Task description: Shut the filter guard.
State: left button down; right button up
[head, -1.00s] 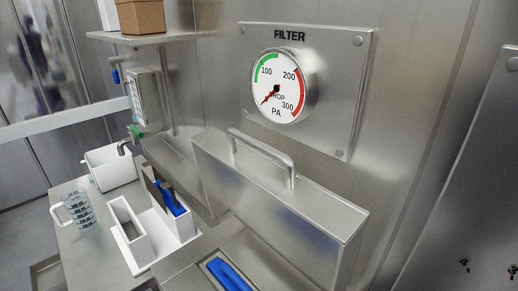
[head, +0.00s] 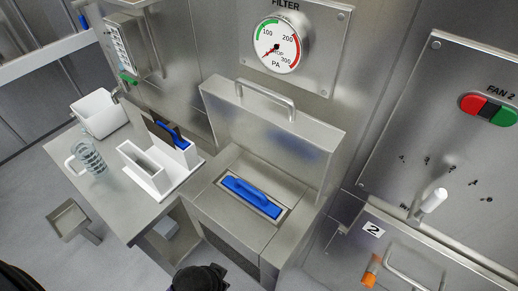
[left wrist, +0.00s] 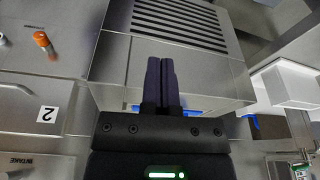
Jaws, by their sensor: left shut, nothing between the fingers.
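The filter guard (head: 270,125) is a steel lid with a bar handle (head: 266,97) along its top. It stands open and upright behind the filter housing (head: 205,205), below the filter gauge. A blue filter piece with a grip (head: 250,195) lies in the uncovered recess on the housing top. My left gripper shows in the left wrist view (left wrist: 161,62), its dark fingers together and empty in front of the housing with its slotted grille (left wrist: 180,22). In the head view, a black part of my left arm shows at the bottom, apart from the guard. My right gripper is not in view.
A white holder (head: 150,180) with a blue-handled tool, a clear jug (head: 92,160) and a white bin (head: 100,113) stand on the bench at left. At right are a fan 2 panel (head: 420,130) with a white lever (head: 434,200) and an orange-knobbed panel marked 2 (head: 373,229).

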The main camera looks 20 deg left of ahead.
pick_arm(q)
jog(key=w+r+t+p, duration=0.2)
jog(key=w+r+p, duration=0.25)
jog(key=r, duration=0.95)
jog(key=m+t+h+p, duration=0.15)
jog(key=t+h, duration=0.35)
jog(key=t, duration=0.5)
send_near(268, 91)
jog(key=r, duration=0.1)
jog(key=b+x, duration=0.1)
jog(key=x, duration=0.9)
jog(key=shift+w, duration=0.1)
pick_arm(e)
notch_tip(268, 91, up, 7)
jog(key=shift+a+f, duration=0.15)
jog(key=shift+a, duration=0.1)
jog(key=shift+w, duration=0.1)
